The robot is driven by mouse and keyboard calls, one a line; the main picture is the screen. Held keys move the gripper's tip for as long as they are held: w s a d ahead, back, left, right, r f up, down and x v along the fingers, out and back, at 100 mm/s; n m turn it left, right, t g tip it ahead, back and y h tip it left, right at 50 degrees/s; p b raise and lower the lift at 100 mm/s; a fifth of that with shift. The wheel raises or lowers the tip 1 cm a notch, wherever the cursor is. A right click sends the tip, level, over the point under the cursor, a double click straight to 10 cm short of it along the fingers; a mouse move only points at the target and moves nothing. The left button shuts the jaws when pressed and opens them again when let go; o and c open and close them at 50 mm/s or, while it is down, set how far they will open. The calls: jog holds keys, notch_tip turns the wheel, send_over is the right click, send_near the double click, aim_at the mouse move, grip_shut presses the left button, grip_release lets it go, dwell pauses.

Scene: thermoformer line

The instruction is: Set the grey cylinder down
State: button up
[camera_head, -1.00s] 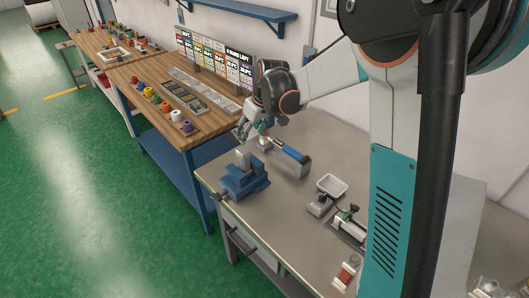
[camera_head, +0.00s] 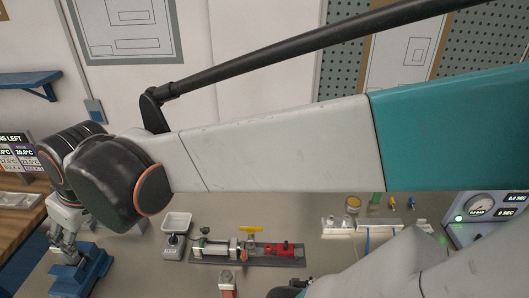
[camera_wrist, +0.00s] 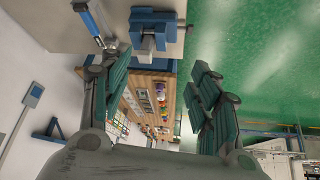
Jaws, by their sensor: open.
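My gripper (camera_wrist: 152,72) is open in the wrist view, its two teal-padded fingers wide apart with nothing held between them. In the head view my gripper (camera_head: 62,248) hangs at the far left, by the blue vise (camera_head: 88,272). The blue vise also shows at the top of the wrist view (camera_wrist: 152,22), beyond the fingertips. A small silvery part shows close to the left finger in the wrist view. I cannot tell whether it is the grey cylinder, and I cannot pick the cylinder out surely in either view.
A blue-handled tool (camera_wrist: 88,17) lies near the vise. On the grey bench stand a white tray (camera_head: 177,222), a fixture with a red part (camera_head: 284,249) and a gauge box (camera_head: 484,212). A wooden bench (camera_head: 17,222) adjoins at left. Green floor (camera_wrist: 260,60) is open at right in the wrist view.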

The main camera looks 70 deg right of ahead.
jog(key=s+f+m+t, duration=0.1)
jog(key=s+f, duration=0.1)
jog(key=s, duration=0.7)
jog(key=shift+s+f, duration=0.2)
jog(key=shift+s, duration=0.2)
